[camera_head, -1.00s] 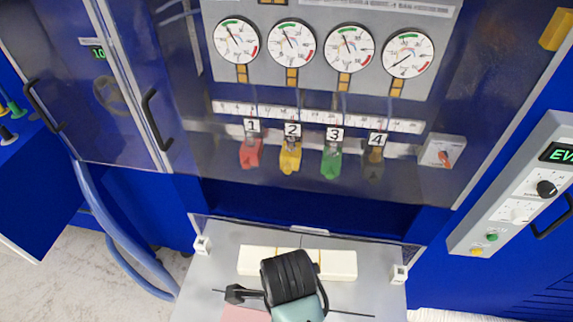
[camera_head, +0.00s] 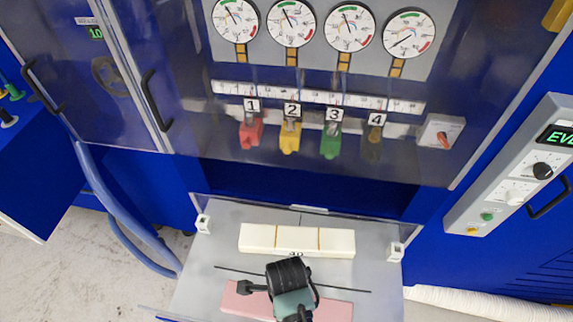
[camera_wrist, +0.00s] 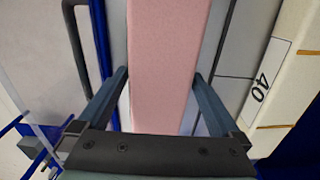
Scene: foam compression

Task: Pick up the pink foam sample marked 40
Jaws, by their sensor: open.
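The pink foam sample (camera_head: 333,309) is a long flat block lying on the front part of the grey tray. My wrist (camera_head: 290,280) hides its middle. In the wrist view the pink foam (camera_wrist: 168,60) runs lengthwise between the fingers of my gripper (camera_wrist: 160,74). The gripper is open, one finger on each side; I cannot tell whether they touch the foam. A cream block (camera_head: 255,237) with thin orange lines lies behind the pink one. In the wrist view, a white label reading 40 (camera_wrist: 265,83) is on the cream block's side; no mark shows on the pink foam.
The grey tray (camera_head: 195,275) has a dark slot line and white corner brackets (camera_head: 203,223). Behind it stands a blue machine with gauges (camera_head: 291,22) and numbered coloured levers. A blue hose (camera_head: 105,190) hangs at left. A control panel (camera_head: 510,190) is at right.

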